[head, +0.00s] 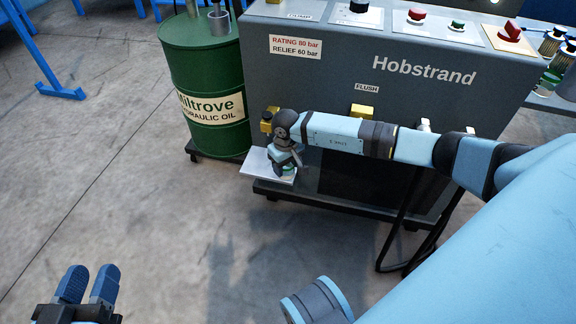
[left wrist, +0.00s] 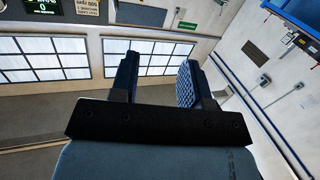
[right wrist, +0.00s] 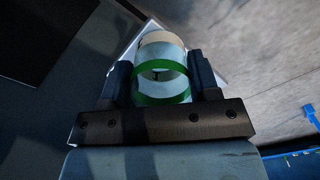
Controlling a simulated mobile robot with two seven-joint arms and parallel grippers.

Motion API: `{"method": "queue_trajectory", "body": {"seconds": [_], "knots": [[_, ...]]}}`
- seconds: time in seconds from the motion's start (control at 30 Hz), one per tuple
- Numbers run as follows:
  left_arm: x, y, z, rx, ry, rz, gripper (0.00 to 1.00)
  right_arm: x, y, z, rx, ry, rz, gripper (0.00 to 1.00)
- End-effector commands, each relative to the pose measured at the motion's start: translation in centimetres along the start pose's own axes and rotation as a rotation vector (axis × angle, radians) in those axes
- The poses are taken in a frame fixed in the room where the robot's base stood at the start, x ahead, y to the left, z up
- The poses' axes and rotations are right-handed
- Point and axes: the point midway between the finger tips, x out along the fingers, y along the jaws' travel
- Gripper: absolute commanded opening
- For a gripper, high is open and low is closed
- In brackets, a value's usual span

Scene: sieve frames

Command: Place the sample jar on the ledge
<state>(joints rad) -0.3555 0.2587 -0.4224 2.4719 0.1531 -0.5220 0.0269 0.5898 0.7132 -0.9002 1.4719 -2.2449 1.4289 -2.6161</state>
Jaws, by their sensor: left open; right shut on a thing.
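The sample jar (right wrist: 162,62) is a clear cylinder with green bands, seen between the fingers of my right gripper (right wrist: 163,88) in the right wrist view. My right gripper is shut on it. In the head view the jar (head: 288,169) shows only a little below my right gripper (head: 287,165), at the light ledge (head: 256,165) low on the grey cabinet. The ledge also shows behind the jar in the right wrist view (right wrist: 131,48). I cannot tell whether the jar touches the ledge. My left gripper (head: 88,284) is open and empty above the floor at the lower left.
A green oil drum (head: 205,75) on a low dolly stands just left of the ledge. The grey Hobstrand cabinet (head: 330,70) rises behind it, with yellow fittings (head: 362,111) and dark hoses (head: 408,220) to the right. The concrete floor (head: 150,230) in front is clear.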

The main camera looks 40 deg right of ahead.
Motion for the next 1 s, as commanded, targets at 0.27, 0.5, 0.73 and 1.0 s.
{"method": "queue_trajectory", "body": {"seconds": [0.27, 0.5, 0.73, 1.0], "knots": [[0.4, -0.8, 0.0, 0.091, 0.052, -0.005, 0.43, 1.7, 1.5, -1.2, -0.001, 0.000, -0.001, 0.28], [0.5, -0.9, -0.6, 0.111, 0.064, -0.001, 0.43, 1.6, 1.5, -1.2, -0.001, 0.001, 0.000, 0.28], [0.5, -1.0, -0.4, 0.120, 0.069, -0.005, 0.43, 1.9, 1.5, -1.2, 0.000, 0.001, -0.001, 0.76], [0.5, -1.0, -0.4, 0.119, 0.068, -0.005, 0.43, 1.9, 1.5, -1.2, -0.001, 0.001, -0.001, 0.81]]}}
